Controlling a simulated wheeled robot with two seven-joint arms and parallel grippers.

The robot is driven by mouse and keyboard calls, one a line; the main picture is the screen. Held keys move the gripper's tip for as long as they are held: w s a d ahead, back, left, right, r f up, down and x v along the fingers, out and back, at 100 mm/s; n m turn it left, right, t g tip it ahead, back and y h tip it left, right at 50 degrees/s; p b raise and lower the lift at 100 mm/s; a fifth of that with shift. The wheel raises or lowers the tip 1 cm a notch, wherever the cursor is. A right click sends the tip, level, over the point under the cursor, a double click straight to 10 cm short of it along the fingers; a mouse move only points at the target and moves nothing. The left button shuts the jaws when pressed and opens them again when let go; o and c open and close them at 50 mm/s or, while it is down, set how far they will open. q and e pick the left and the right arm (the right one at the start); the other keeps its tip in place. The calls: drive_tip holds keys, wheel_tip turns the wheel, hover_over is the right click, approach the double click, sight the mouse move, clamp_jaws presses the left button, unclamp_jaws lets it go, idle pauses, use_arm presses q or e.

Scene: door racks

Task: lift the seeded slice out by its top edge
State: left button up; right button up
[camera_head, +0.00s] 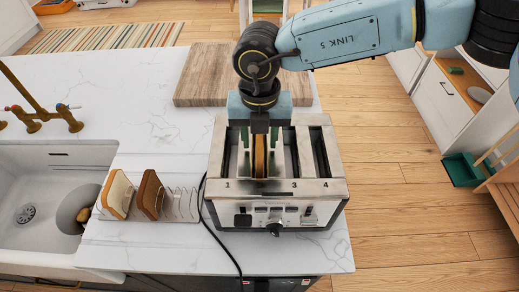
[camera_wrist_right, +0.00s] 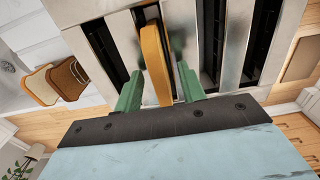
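The toaster (camera_head: 275,188) has four long slots, with the labels 1, 3 and 4 visible. A slice with an orange-brown crust (camera_head: 260,158) stands on edge in the second slot from the left; its seeds cannot be made out. It also shows edge-on in the right wrist view (camera_wrist_right: 154,60). My right gripper (camera_head: 259,138) points down over that slot. Its green fingers (camera_wrist_right: 160,88) are apart, one on each side of the slice, with a visible gap on the right side in the wrist view. My left gripper is not in view.
A wire rack (camera_head: 182,206) left of the toaster holds a pale slice (camera_head: 117,194) and a dark brown slice (camera_head: 150,194). A wooden board (camera_head: 207,75) lies behind the toaster. A black cord (camera_head: 221,244) runs along its left side. A sink (camera_head: 50,170) is at the left.

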clamp_jaws()
drive_tip(key=shift+r, duration=0.15)
drive_tip(key=shift+r, duration=0.35)
wheel_tip(320, 180, up, 19)
drive_tip(key=p, duration=0.1)
drive_tip(key=shift+f+p, duration=0.2)
drive_tip(key=shift+p, duration=0.1)
idle(0.6)
